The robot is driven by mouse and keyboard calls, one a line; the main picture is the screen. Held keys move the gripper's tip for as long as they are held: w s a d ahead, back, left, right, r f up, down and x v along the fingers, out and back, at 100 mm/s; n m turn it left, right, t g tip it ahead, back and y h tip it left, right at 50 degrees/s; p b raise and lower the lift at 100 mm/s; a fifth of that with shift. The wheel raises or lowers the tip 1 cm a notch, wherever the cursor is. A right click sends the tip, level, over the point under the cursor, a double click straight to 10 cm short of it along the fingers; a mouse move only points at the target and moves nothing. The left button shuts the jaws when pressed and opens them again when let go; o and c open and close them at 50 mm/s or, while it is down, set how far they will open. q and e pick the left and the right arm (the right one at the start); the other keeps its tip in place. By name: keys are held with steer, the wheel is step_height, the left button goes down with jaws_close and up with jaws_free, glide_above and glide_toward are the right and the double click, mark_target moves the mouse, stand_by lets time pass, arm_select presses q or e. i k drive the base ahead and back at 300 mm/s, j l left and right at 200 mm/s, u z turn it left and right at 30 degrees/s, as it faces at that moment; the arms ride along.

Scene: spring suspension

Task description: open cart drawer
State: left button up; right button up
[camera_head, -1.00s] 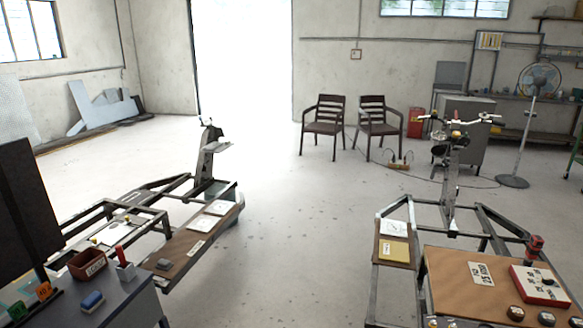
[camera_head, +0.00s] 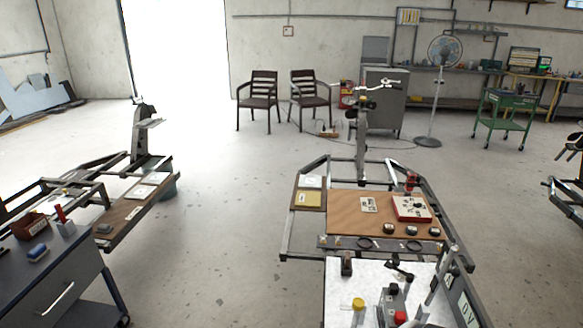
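A green wheeled cart (camera_head: 506,99) stands in the right background, with small items on its top. It is too far away to tell whether it has a drawer or how that stands. A dark grey wheeled cart (camera_head: 85,272) is at the lower left, cut off by the picture edge. Its front has a pale bar handle (camera_head: 58,298), and that front looks closed. Neither of my grippers is in view.
A frame station with a brown board (camera_head: 345,222) and a white-topped table (camera_head: 340,275) stand at centre right. Another frame (camera_head: 150,207) is at left. Open floor (camera_head: 220,240) lies between them. Two dark chairs (camera_head: 258,100) and a fan (camera_head: 445,50) stand farther back.

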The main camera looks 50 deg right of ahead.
mark_target(46, 304)
steer(key=k+z, duration=0.1)
steer(key=z, duration=0.35)
steer(key=k+l+z, duration=0.1)
steer(key=z, duration=0.4)
steer(key=l+z, duration=0.1)
steer(key=z, duration=0.35)
steer(key=k+l+z, duration=0.1)
steer(key=z, duration=1)
steer(key=u, duration=2.45)
steer(key=i+l, duration=0.1)
steer(key=i, duration=0.45)
steer(key=i+l, duration=0.1)
steer(key=i, duration=0.45)
steer(key=i+l, duration=0.1)
steer(key=i, duration=0.45)
steer(key=i+l, duration=0.2)
steer(key=l, duration=0.2)
steer(key=i+l, duration=0.25)
steer(key=l, duration=0.15)
steer(key=i+l, duration=0.2)
steer(key=l, duration=0.2)
steer(key=i+l, duration=0.25)
steer(key=l, duration=0.15)
